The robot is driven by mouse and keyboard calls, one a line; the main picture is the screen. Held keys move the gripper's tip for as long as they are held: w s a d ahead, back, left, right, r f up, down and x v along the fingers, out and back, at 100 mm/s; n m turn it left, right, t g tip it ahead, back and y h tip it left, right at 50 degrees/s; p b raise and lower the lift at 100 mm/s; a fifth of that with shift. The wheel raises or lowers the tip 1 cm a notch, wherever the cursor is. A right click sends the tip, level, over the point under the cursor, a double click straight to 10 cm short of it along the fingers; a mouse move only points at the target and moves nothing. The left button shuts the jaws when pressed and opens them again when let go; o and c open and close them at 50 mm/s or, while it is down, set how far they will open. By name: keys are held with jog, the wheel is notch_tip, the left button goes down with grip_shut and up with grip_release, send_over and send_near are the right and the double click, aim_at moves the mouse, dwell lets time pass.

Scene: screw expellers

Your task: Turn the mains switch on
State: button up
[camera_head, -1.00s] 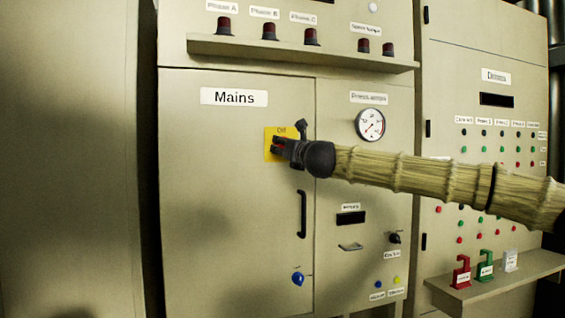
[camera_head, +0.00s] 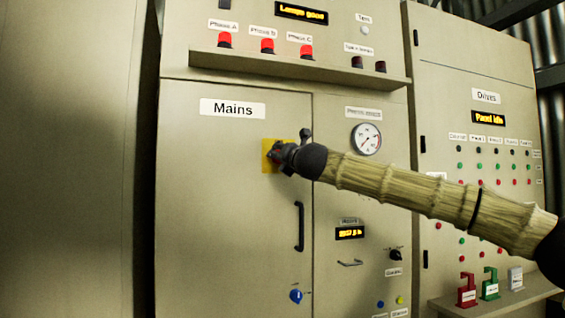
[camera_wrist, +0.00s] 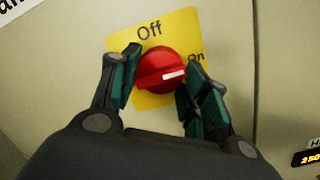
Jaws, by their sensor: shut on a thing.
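The mains switch is a round red knob (camera_wrist: 160,70) on a yellow plate (camera_wrist: 185,27) marked "Off" at the top and "On" at the right. The knob's white mark points right, close to the "On" label. My gripper (camera_wrist: 161,80) is shut on the knob, with one finger on each side of it. In the head view my gripper (camera_head: 281,154) covers most of the switch, and only part of the yellow plate shows. The "Mains" label (camera_head: 232,108) is above it on the cabinet door.
A door handle (camera_head: 299,226) and a blue knob (camera_head: 296,296) are below the switch. A pressure gauge (camera_head: 367,138) is to the right. Red and green padlocks (camera_head: 467,291) stand on a lower-right shelf.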

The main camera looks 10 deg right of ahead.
jog(key=shift+d+r, duration=0.2)
jog(key=o, duration=1.4)
jog(key=shift+d, duration=0.1)
jog(key=shift+o, duration=0.2)
jog(key=s+f, duration=0.2)
jog(key=s, duration=0.9)
jog(key=shift+s+d, duration=0.25)
jog(key=shift+s, duration=0.15)
